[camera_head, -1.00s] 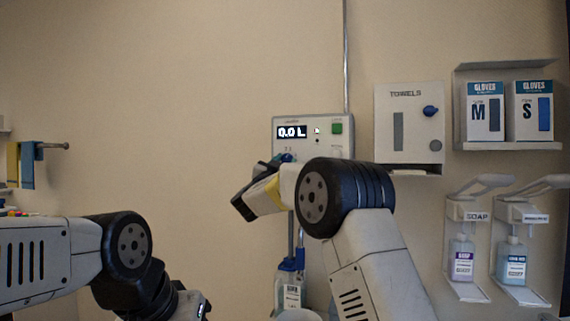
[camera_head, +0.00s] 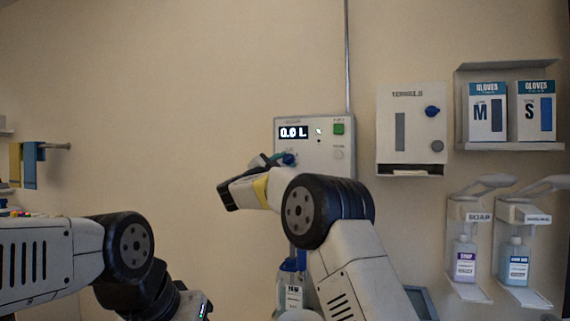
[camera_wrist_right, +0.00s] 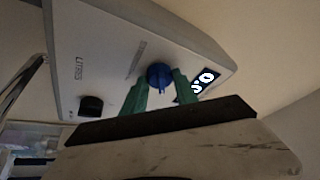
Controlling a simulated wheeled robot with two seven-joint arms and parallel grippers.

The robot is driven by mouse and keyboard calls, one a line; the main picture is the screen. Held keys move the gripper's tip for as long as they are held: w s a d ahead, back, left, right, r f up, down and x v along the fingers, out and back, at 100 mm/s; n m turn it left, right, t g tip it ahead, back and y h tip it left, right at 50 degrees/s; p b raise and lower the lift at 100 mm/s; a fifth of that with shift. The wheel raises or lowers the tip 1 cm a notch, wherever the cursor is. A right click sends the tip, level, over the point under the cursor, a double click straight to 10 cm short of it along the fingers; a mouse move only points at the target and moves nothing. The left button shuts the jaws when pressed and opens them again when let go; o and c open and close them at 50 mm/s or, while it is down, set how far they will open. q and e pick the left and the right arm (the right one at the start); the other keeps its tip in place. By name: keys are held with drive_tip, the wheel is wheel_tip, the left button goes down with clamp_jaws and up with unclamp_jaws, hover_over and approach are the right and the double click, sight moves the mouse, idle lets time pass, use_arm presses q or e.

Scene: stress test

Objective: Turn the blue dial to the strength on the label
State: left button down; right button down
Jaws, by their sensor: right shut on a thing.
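The white dosing unit (camera_head: 314,163) hangs on the wall, and its display (camera_head: 293,132) seems to read 0.0 L. The blue dial (camera_head: 289,159) sits on its front below the display and is partly covered by my gripper. My right gripper (camera_head: 272,160) is at the dial, with its green fingers shut on it. The right wrist view shows the dial (camera_wrist_right: 159,76) between the two fingertips. A labelled bottle (camera_head: 291,297) hangs below the unit; its label is too small to read. My left arm is at the lower left, with its gripper out of frame.
A green button (camera_head: 338,128) is on the unit's right side. To the right are a towel dispenser (camera_head: 411,124), a shelf with glove boxes (camera_head: 487,112), and soap (camera_head: 465,259) and sanitizer (camera_head: 514,262) dispensers.

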drive_tip(key=c, duration=1)
unclamp_jaws()
drive_tip(key=shift+o, duration=0.2)
drive_tip(key=shift+a, duration=0.1)
drive_tip(key=v, duration=0.7)
drive_tip(key=shift+s+a, duration=0.2)
drive_tip(key=shift+s, duration=0.1)
drive_tip(key=shift+f, duration=0.1)
